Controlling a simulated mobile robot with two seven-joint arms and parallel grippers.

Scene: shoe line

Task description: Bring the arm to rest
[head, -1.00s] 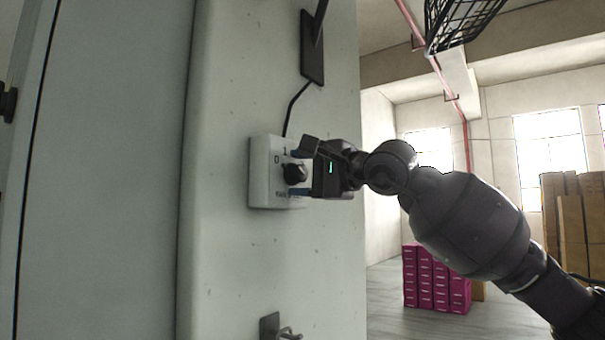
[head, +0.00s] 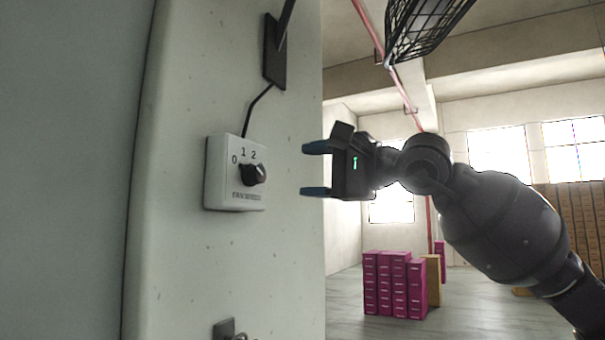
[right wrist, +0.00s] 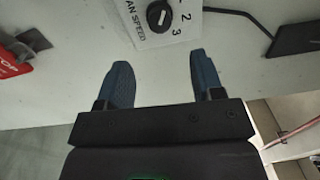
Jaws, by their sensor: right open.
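My right gripper (head: 316,170) is open and empty, its two blue fingers pointing left toward the wall panel. It stands apart from the white switch box (head: 222,185), to the right of it. The box carries a black rotary knob (head: 254,174) and the marks 0, 1 and 2. In the right wrist view the open gripper (right wrist: 166,82) has clear space between its fingers, and the knob (right wrist: 159,16) is ahead of them. There the box plate (right wrist: 186,12) reads "AN SPEED", with a 3 also showing. My left gripper is not in view.
A black bracket (head: 274,52) with a cable sits above the box, and a small metal fitting (head: 226,328) below. A red sign reading "TOP" (right wrist: 12,64) shows in the wrist view. Pink boxes (head: 394,285) stand on the floor behind. The space right of the panel is open.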

